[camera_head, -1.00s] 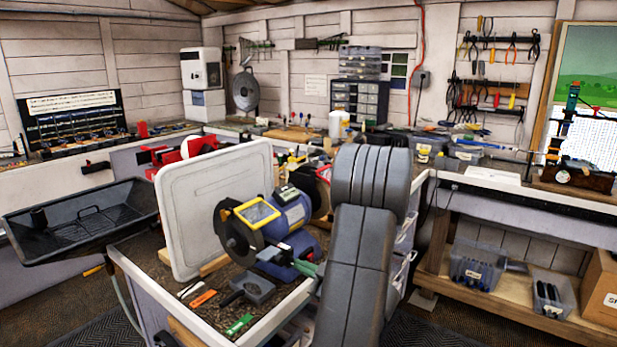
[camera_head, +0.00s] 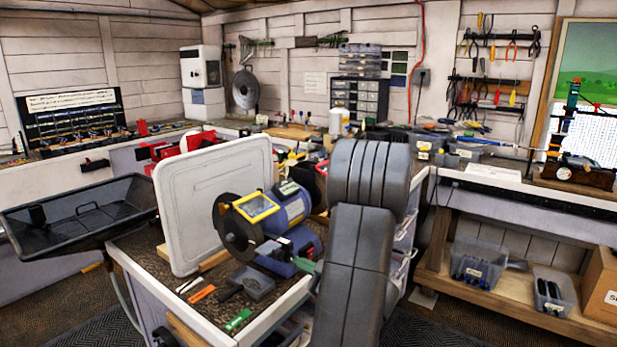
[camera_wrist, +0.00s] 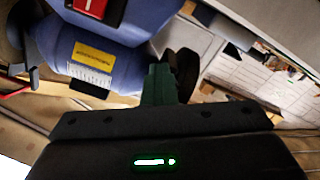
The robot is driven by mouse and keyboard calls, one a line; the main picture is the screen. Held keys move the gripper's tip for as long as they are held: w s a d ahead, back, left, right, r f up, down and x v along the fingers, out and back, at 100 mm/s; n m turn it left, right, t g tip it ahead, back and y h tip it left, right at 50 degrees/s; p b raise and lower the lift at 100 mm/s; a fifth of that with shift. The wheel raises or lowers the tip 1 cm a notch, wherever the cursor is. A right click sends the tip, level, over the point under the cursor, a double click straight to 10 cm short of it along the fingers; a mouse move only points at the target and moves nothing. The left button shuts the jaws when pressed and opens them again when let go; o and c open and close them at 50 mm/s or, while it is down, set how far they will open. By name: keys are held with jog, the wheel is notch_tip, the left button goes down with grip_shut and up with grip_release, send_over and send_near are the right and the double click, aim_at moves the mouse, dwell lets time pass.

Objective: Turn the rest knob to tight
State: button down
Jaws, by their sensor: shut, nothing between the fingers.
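The bench grinder (camera_head: 291,208) has a blue motor, a dark wheel at its left and a yellow-framed eye shield. It stands on the cluttered bench in the middle of the head view. Its blue body (camera_wrist: 110,62) with a yellow label and a red switch fills the upper left of the wrist view. My gripper (camera_head: 303,266) has green fingers, shut and empty, close to the grinder's near side. The fingers also show in the wrist view (camera_wrist: 157,83), beside a dark rounded part (camera_wrist: 186,72). I cannot make out the rest knob for certain, nor its setting.
A pale upright panel (camera_head: 178,225) stands left of the grinder. A small grey tray (camera_head: 254,284), an orange item (camera_head: 202,293) and a green item (camera_head: 238,319) lie at the bench front. A black bin (camera_head: 80,232) is at the left.

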jog(key=shift+s+a+f+b, duration=0.35)
jog(key=shift+s+b, duration=0.1)
jog(key=shift+b, duration=0.75)
jog(key=shift+s+a+r+b, duration=0.1)
jog(key=shift+s+a+b, duration=0.05)
jog(key=shift+b, duration=0.2)
jog(key=b+v, duration=0.1)
jog(key=v, duration=0.5)
jog(key=shift+f+b, duration=0.4)
jog(key=shift+f, duration=0.05)
jog(key=shift+r, duration=0.1)
